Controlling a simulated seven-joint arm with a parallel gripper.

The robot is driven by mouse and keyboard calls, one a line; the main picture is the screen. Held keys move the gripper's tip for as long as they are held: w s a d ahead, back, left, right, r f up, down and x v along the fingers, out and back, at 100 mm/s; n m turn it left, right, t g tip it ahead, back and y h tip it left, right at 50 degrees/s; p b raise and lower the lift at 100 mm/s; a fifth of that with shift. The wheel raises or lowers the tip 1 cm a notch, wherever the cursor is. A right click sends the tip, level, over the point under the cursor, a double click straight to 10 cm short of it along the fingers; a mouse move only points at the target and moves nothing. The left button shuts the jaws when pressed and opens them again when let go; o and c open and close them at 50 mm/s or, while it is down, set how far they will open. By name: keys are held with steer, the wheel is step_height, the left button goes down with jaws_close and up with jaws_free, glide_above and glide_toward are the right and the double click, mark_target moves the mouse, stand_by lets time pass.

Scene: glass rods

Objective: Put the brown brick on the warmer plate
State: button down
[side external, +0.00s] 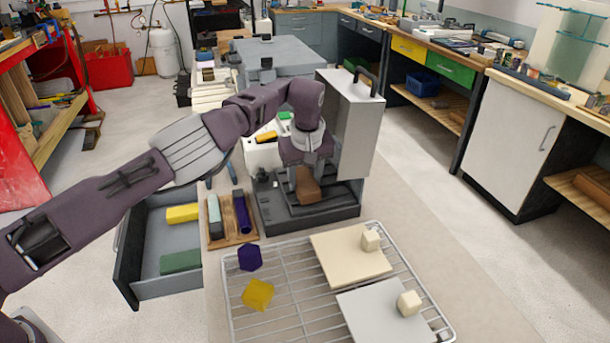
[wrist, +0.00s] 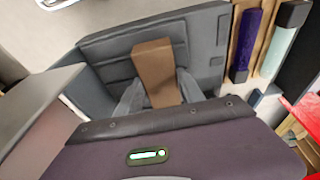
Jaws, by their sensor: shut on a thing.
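The brown brick (side external: 307,188) is between the fingers of my gripper (side external: 305,172), over the dark grey bed of an open machine (side external: 338,208). The wrist view shows the brick (wrist: 155,72) tilted, with my gripper's fingers (wrist: 152,98) on either side of its near end. My gripper is shut on it. I cannot tell whether the brick touches the bed. Two square plates lie on a wire rack at the front: a cream plate (side external: 345,264), warmer in colour, and a pale grey plate (side external: 375,318). Each bears a small cream cube near its right side.
The machine's tall silver lid (side external: 347,125) stands upright close to my gripper's right. The wire rack (side external: 290,312) also holds a purple block (side external: 249,257) and a yellow block (side external: 258,295). A wooden tray (side external: 218,241) and an open drawer (side external: 160,235) lie left of the machine.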

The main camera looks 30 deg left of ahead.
steer(key=c, duration=0.7)
jaws_free()
steer(key=v, duration=1.2)
